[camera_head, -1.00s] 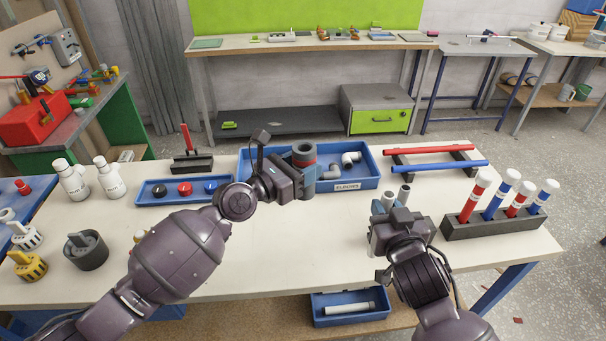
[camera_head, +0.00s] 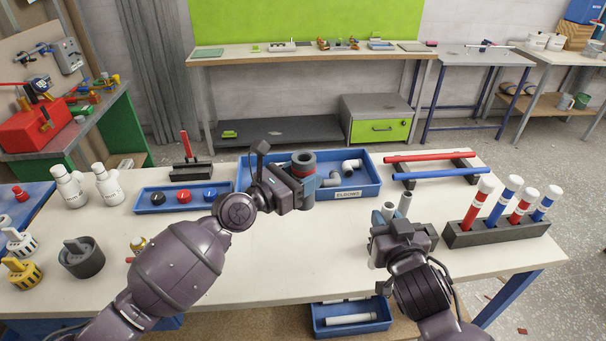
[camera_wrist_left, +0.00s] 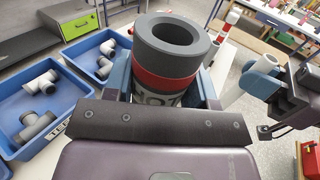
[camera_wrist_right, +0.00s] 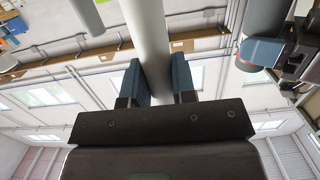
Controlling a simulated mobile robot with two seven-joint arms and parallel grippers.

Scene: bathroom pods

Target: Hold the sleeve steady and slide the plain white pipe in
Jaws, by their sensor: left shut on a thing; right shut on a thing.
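My left gripper (camera_head: 304,182) is shut on the sleeve (camera_head: 303,163), a thick grey hollow cylinder with a red band. The left wrist view shows the sleeve (camera_wrist_left: 168,65) upright between the fingers, its open bore facing up. My right gripper (camera_head: 388,222) is shut on a plain white pipe (camera_head: 389,209), held upright to the right of the sleeve and apart from it. The pipe runs between the fingers in the right wrist view (camera_wrist_right: 148,35). The sleeve (camera_wrist_right: 265,35) also shows there at upper right.
A blue elbows bin (camera_head: 365,192) lies behind the sleeve. A rack (camera_head: 495,234) of red and blue pipes stands at right. The front middle tabletop is clear.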

